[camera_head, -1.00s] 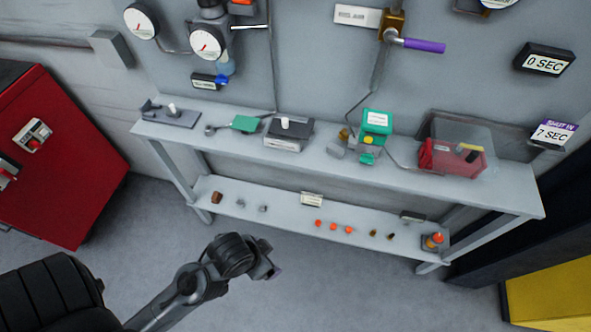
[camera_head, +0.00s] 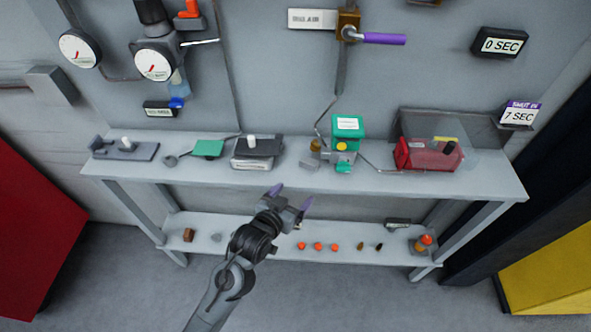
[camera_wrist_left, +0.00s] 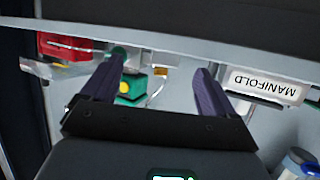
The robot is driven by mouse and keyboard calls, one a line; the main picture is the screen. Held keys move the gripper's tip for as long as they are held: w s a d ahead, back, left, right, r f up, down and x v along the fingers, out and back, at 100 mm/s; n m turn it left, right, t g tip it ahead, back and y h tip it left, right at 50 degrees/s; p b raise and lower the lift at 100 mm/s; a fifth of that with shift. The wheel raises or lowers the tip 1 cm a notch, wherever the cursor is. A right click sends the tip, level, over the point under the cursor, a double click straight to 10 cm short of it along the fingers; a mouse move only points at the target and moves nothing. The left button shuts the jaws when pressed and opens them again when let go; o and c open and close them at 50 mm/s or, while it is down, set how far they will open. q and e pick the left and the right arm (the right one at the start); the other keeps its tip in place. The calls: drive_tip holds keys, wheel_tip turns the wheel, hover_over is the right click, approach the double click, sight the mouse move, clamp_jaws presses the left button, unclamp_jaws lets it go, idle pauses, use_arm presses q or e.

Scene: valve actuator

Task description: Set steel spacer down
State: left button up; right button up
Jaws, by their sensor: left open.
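My left gripper (camera_head: 291,196) has purple fingers spread apart, in front of the upper bench's front edge. In the left wrist view its fingers (camera_wrist_left: 162,65) are open with nothing gripped between them. I cannot surely pick out the steel spacer. A small grey piece (camera_head: 216,237) lies on the lower shelf (camera_head: 345,256), left of my left arm. Another small grey piece (camera_head: 310,164) lies on the upper bench (camera_head: 380,184), beside the green device (camera_head: 345,128). My left arm hides part of the lower shelf. My right gripper is not in view.
On the lower shelf are a brown block (camera_head: 188,234), several orange pieces (camera_head: 318,246) and an orange-topped part (camera_head: 423,243). The upper bench holds a labelled manifold block (camera_head: 256,152) and a red box (camera_head: 430,153). A purple-handled valve (camera_head: 384,39) is on the wall.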

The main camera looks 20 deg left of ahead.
sight(307, 164)
use_arm(q)
drive_tip(key=w, duration=0.1)
drive_tip(key=w+r+t, duration=0.1)
drive_tip(key=w, duration=0.1)
drive_tip(key=shift+w+a+r+y+b, duration=0.15)
drive_tip(key=shift+a+r+y+b, duration=0.15)
drive_tip(key=shift+a+b, duration=0.1)
drive_tip(key=shift+t, duration=0.4)
drive_tip(key=w, duration=0.4)
drive_tip(key=shift+w+f+b, duration=0.2)
drive_tip(key=shift+w+b, duration=0.05)
drive_tip(key=shift+b, duration=0.05)
drive_tip(key=shift+w+f, duration=0.3)
drive_tip(key=shift+w, duration=0.65)
drive_tip(key=w, duration=0.2)
drive_tip(key=w+b, duration=0.1)
drive_tip(key=w, duration=0.1)
drive_tip(key=shift+f, duration=0.4)
